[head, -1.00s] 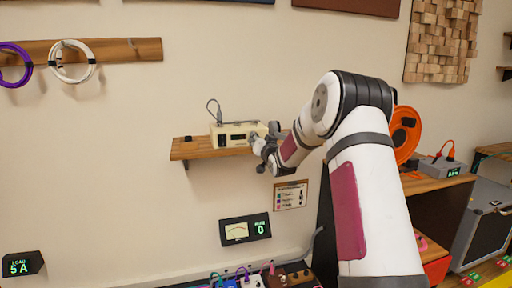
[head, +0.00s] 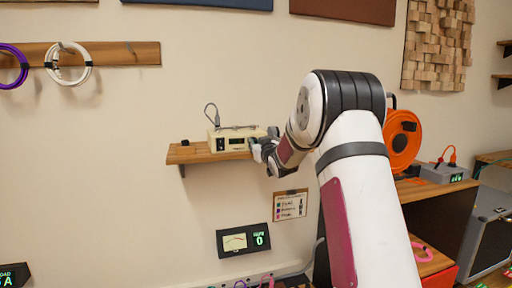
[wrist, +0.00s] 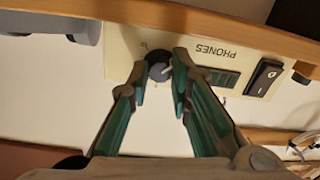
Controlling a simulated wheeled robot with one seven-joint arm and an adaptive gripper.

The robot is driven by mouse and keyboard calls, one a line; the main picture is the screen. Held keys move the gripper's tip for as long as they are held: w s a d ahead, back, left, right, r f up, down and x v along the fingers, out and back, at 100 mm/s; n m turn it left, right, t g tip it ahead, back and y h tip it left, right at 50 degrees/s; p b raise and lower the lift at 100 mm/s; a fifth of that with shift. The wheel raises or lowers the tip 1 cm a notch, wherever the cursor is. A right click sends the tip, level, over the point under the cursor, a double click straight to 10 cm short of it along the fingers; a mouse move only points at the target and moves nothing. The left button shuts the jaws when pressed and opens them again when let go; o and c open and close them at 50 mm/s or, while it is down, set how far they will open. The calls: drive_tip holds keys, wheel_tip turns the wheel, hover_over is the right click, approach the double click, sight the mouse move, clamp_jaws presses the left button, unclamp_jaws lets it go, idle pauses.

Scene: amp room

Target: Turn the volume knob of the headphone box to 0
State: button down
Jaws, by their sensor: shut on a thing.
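The cream headphone box (head: 226,133) stands on a wooden wall shelf (head: 197,153) in the head view. In the wrist view, its front panel (wrist: 122,50) appears upside down with the word PHONES, a dark display (wrist: 220,77) whose reading I cannot make out, and a black rocker switch (wrist: 264,77). The round dark volume knob (wrist: 158,66) has a pale pointer mark. My gripper (wrist: 159,72) is shut on the knob, one green-grey fingertip on each side. In the head view, my gripper (head: 260,150) is at the right end of the box and covers the knob.
A small black object (head: 185,142) lies at the shelf's left end. A meter panel (head: 244,239) reading 0 hangs below, beside a label card (head: 290,205). An orange cable reel (head: 402,141) stands right of my arm.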

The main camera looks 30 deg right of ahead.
drive_tip(key=shift+f, duration=0.2)
drive_tip(key=c, duration=1.5)
unclamp_jaws()
drive_tip(key=shift+o, duration=0.2)
drive_tip(key=shift+r, duration=0.1)
drive_tip(key=v, duration=1.2)
